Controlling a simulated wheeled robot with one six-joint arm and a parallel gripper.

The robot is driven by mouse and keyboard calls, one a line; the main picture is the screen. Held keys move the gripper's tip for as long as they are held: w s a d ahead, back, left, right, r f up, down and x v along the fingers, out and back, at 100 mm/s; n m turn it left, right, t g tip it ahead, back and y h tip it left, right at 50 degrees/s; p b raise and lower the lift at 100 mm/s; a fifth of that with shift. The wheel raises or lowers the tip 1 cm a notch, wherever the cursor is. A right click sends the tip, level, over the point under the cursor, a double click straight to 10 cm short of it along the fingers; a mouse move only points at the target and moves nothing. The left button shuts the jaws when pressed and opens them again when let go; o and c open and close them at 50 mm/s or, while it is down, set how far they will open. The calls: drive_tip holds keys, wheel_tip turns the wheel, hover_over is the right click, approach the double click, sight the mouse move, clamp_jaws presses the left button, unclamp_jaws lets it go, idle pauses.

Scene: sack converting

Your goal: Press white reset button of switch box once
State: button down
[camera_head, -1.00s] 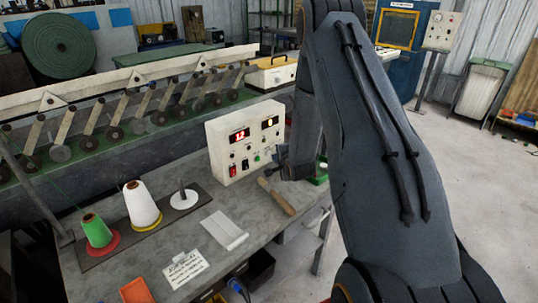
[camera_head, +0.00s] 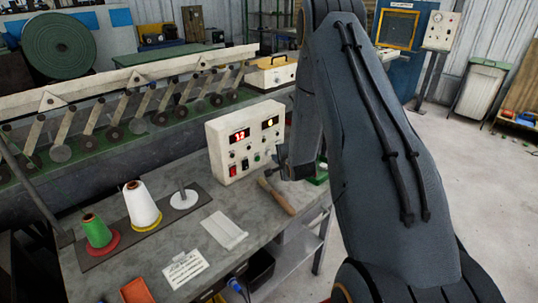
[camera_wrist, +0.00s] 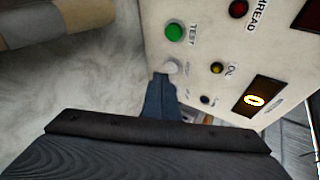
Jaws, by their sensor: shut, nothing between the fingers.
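The switch box (camera_head: 231,161) is a cream box standing on the grey bench, with two lit displays and several buttons. In the wrist view its white reset button (camera_wrist: 171,66) sits beside a green button marked TEST (camera_wrist: 174,32). My gripper (camera_wrist: 160,82) is shut and empty, its tips right at the white button's lower edge in the picture. The tips cover part of the button, and I cannot tell whether they touch it. In the head view my gripper (camera_head: 281,166) is at the box's lower right front, and the white button cannot be made out there.
A wooden-handled tool (camera_head: 277,197) lies on the bench just in front of the box. Thread cones (camera_head: 143,206) and a white card (camera_head: 184,268) are to the left.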

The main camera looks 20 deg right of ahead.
drive_tip(key=shift+w, duration=0.1)
idle(0.5)
drive_tip(key=shift+w+a, duration=0.1)
drive_tip(key=shift+w, duration=0.2)
drive_tip(key=shift+w+a+b, duration=0.2)
drive_tip(key=shift+w+b, duration=0.15)
drive_tip(key=shift+w, duration=0.05)
idle(0.7)
drive_tip(key=shift+s, duration=0.1)
drive_tip(key=shift+s+d+p, duration=0.3)
drive_tip(key=shift+s+p, duration=0.05)
drive_tip(key=shift+s, duration=0.35)
drive_tip(key=shift+s, duration=0.1)
drive_tip(key=shift+s+d+p, duration=0.3)
drive_tip(key=shift+s, duration=0.45)
drive_tip(key=shift+s+d+p, duration=0.25)
drive_tip(key=shift+s, duration=0.55)
drive_tip(key=shift+s+d+p, duration=0.3)
drive_tip(key=shift+s, duration=0.45)
drive_tip(key=shift+r, duration=0.1)
